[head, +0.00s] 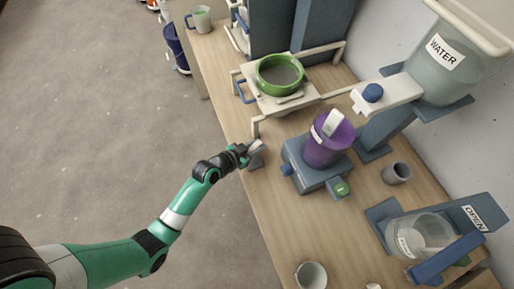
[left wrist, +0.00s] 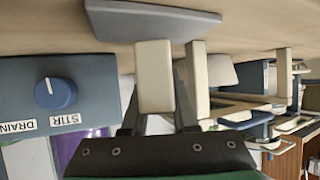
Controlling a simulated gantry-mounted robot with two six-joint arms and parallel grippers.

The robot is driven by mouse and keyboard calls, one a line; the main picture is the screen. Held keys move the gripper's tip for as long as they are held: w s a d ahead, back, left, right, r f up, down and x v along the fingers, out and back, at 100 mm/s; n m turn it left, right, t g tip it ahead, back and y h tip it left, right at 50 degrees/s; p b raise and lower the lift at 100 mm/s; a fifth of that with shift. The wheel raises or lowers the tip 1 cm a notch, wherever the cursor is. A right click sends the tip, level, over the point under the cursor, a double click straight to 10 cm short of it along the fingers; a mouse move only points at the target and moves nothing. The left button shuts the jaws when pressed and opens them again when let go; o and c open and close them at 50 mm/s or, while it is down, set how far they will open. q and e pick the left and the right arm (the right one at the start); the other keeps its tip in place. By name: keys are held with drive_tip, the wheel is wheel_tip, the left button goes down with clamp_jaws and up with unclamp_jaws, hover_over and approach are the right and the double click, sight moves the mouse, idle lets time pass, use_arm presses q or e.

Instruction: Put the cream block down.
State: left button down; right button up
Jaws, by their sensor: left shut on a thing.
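The cream block (left wrist: 153,76) is in my left gripper, between its dark fingers, in the left wrist view. In the head view, my left gripper (head: 244,155) is at the table's left edge, with a small pale piece (head: 256,146) at its tip that looks like this block. Whether the block touches the table cannot be told. A second cream upright (left wrist: 197,84) stands close beside it in the wrist view; I cannot tell whether it is a stand leg. My right gripper is out of view.
A blue-grey machine (head: 316,172) with a purple container (head: 328,141) stands right of the gripper. A cream stand (head: 292,101) with a green bowl (head: 281,69) is behind. A grey cup (head: 396,172) is farther right. Bare wood (head: 272,207) lies in front.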

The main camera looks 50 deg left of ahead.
use_arm(q)
drive_tip(key=shift+f, duration=0.95)
drive_tip(key=shift+s+r, duration=0.1)
drive_tip(key=shift+r, duration=0.05)
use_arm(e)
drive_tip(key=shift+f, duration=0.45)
use_arm(q)
drive_tip(key=shift+f, duration=0.2)
drive_tip(key=c, duration=0.7)
unclamp_jaws()
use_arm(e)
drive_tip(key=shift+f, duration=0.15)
use_arm(q)
drive_tip(key=shift+r, duration=0.15)
